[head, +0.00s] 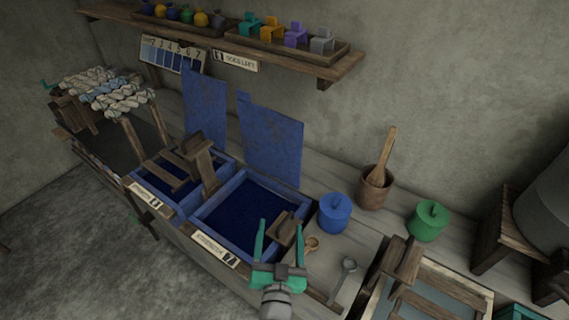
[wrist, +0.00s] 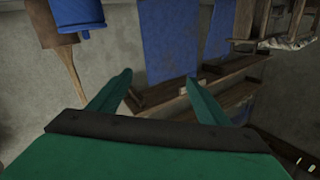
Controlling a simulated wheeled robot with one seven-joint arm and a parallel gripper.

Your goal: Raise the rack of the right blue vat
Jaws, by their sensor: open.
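The right blue vat (head: 205,213) has a blue rim and dark blue liquid. No rack bars show above the liquid. A wooden block (head: 284,226), apparently its rack's handle, stands at the vat's right side. My gripper (head: 281,220) is open, its green fingers pointing up the picture; in the head view they appear either side of this block. I cannot tell whether they touch it or are above it. In the wrist view my gripper (wrist: 160,78) is open and empty, with wooden bars in the background beyond the fingertips.
The left blue vat (head: 140,180) has wooden rack bars and a tall wooden post (head: 201,165) beside the right vat. A blue jar (head: 335,214), scoop (head: 311,243), ladle (head: 347,268) and wooden pot (head: 373,192) stand right. Blue cloths (head: 272,140) hang behind.

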